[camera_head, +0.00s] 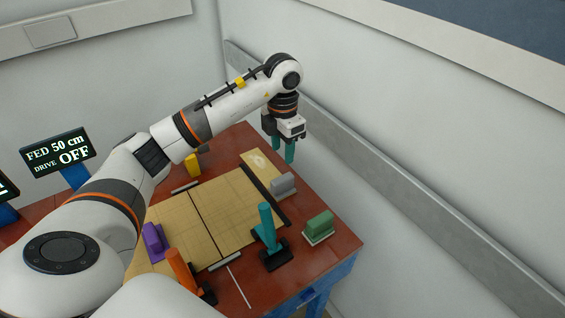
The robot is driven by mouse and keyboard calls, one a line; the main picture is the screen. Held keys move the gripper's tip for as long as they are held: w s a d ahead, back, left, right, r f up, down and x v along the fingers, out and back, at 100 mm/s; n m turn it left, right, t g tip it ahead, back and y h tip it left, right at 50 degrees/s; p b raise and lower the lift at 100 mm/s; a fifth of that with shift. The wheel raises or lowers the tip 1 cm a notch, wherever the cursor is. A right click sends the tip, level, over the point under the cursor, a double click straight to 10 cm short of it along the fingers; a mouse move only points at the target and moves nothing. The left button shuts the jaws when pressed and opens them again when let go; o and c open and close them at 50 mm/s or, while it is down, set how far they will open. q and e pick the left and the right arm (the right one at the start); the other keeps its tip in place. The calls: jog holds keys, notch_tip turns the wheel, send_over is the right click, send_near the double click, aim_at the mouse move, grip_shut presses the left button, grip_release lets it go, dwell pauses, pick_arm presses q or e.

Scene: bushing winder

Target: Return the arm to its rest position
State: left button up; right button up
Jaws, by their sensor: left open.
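My left arm reaches in from the left across the table. My left gripper (284,149) points down with two teal fingers apart, above the far right part of the table (322,258). Nothing shows between its fingers. It hangs beyond the grey block (283,185), and I see no contact with anything. My right gripper does not show.
Tan boards (222,210) lie on the red-brown table. A teal lever (267,228), a green block (318,225), a purple block (153,240), an orange lever (183,268) and a yellow block (193,165) stand around. A display (57,150) reads "FED 50 cm, DRIVE OFF". Walls enclose the back and right.

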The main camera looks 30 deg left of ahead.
pick_arm(q)
jog(key=shift+r, duration=0.3)
